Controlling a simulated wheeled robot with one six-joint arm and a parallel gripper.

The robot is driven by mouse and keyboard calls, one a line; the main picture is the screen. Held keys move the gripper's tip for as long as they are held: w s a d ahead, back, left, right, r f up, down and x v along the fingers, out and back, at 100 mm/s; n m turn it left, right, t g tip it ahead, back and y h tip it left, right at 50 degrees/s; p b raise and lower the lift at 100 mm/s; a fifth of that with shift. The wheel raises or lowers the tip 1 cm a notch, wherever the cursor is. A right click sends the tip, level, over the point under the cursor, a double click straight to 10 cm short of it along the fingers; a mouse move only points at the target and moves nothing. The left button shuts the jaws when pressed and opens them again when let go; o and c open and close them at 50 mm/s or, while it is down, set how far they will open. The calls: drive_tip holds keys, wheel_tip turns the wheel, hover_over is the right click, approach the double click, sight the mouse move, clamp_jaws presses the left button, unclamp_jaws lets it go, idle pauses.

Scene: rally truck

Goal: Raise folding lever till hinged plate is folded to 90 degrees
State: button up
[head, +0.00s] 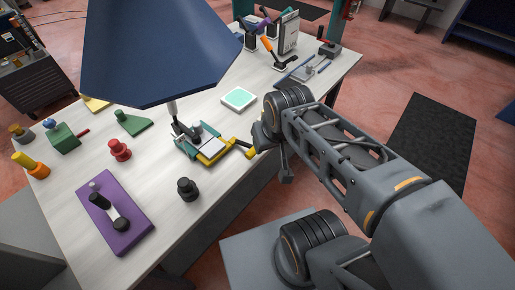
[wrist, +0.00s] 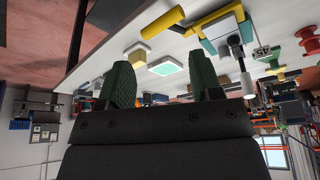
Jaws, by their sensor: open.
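The folding device (head: 187,152) stands on the table under the blue lamp shade, with a teal base and a pale plate (head: 211,146) that appears to lie flat. Its yellow folding lever (head: 240,148) sticks out low to the right, over the table edge side. In the wrist view the lever's yellow grip (wrist: 162,22) is at the top, left of the device (wrist: 222,32). My gripper (wrist: 165,84) is open and empty, its two green-padded fingers apart and clear of the lever. In the head view my wrist is close to the lever's end; the fingertips are largely hidden there.
The blue lamp shade (head: 155,50) hangs over the device's far side. A teal-topped square pad (head: 239,98) lies behind the lever. Free floor lies right of the table.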

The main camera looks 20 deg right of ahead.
idle(0.3)
drive_tip(key=shift+f, duration=0.1)
drive_tip(key=shift+c, duration=0.3)
drive_tip(key=w+f+m+g+b, duration=0.1)
drive_tip(key=w+f, duration=0.1)
drive_tip(key=w, duration=0.1)
drive_tip(key=w+f+m+g+b, duration=0.1)
drive_tip(key=w+f, duration=0.1)
drive_tip(key=w, duration=0.1)
drive_tip(key=w+f+m+g, duration=0.1)
drive_tip(key=w+f+g, duration=0.1)
drive_tip(key=w, duration=0.2)
drive_tip(key=shift+d+f+b, duration=0.3)
drive_tip(key=shift+d+b, duration=0.1)
drive_tip(key=w+d+r+m+g+h, duration=0.1)
drive_tip(key=w+m+g, duration=0.1)
drive_tip(key=w+m, duration=0.5)
drive_tip(key=s+f, duration=0.1)
drive_tip(key=f, duration=0.3)
drive_tip(key=s+d+f+m, duration=0.1)
drive_tip(key=s+f, duration=0.1)
drive_tip(key=f, duration=0.2)
drive_tip(key=s+f+m, duration=0.1)
drive_tip(key=f, duration=0.3)
drive_tip(key=shift+s+d+f, duration=0.15)
drive_tip(key=shift+s+f, duration=0.25)
clamp_jaws()
